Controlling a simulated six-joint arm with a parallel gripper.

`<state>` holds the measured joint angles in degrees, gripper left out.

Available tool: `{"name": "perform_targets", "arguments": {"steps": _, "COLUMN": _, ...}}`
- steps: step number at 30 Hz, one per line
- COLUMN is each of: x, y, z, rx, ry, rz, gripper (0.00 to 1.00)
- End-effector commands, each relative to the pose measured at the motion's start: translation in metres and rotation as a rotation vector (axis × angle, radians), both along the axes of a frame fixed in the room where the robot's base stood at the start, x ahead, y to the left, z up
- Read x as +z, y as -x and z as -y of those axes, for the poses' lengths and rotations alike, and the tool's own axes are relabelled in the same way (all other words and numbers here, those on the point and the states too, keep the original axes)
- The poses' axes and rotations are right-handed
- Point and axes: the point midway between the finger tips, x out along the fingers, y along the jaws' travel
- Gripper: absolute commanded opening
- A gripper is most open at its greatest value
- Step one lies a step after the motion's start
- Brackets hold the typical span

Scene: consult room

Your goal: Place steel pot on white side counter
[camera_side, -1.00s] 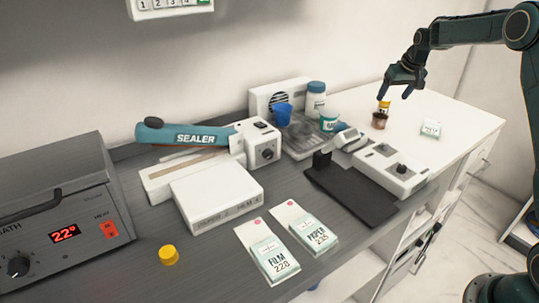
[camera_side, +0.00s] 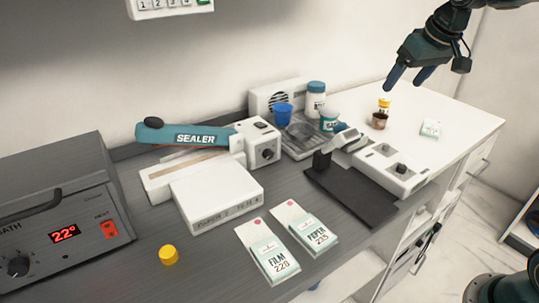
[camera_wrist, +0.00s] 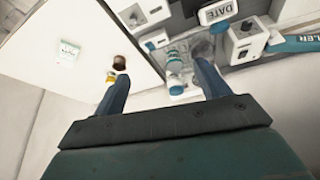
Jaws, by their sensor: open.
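The white side counter (camera_side: 450,112) is at the right in the side view, and its top (camera_wrist: 85,35) shows at upper left in the wrist view. A small grey round vessel (camera_side: 301,131) sits on the grey tray on the bench. My gripper (camera_side: 403,86) is open and empty, above the counter and apart from the pot. Its two fingers (camera_wrist: 161,72) show spread in the wrist view.
The counter's right part has free room.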

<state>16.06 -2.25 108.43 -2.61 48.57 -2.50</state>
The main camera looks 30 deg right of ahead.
Motion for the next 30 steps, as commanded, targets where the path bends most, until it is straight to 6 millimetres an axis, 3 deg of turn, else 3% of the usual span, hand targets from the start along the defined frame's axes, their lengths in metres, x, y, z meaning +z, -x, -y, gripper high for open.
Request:
{"name": "perform_targets", "arguments": {"steps": 3, "x": 0.006, "y": 0.032, "z": -0.024, "rx": 0.031, "ry": 0.002, "rz": 0.01, "gripper": 0.74}}
{"name": "perform_targets", "arguments": {"steps": 11, "x": 0.003, "y": 0.1, "z": -0.064, "rx": 0.091, "ry": 0.003, "rz": 0.026, "gripper": 0.74}}
{"name": "perform_targets", "arguments": {"steps": 21, "x": -0.024, "y": 0.184, "z": -0.097, "rx": 0.167, "ry": 0.001, "rz": 0.045, "gripper": 0.74}}
{"name": "perform_targets", "arguments": {"steps": 30, "x": -0.042, "y": 0.216, "z": -0.104, "rx": 0.197, "ry": -0.001, "rz": 0.051, "gripper": 0.74}}
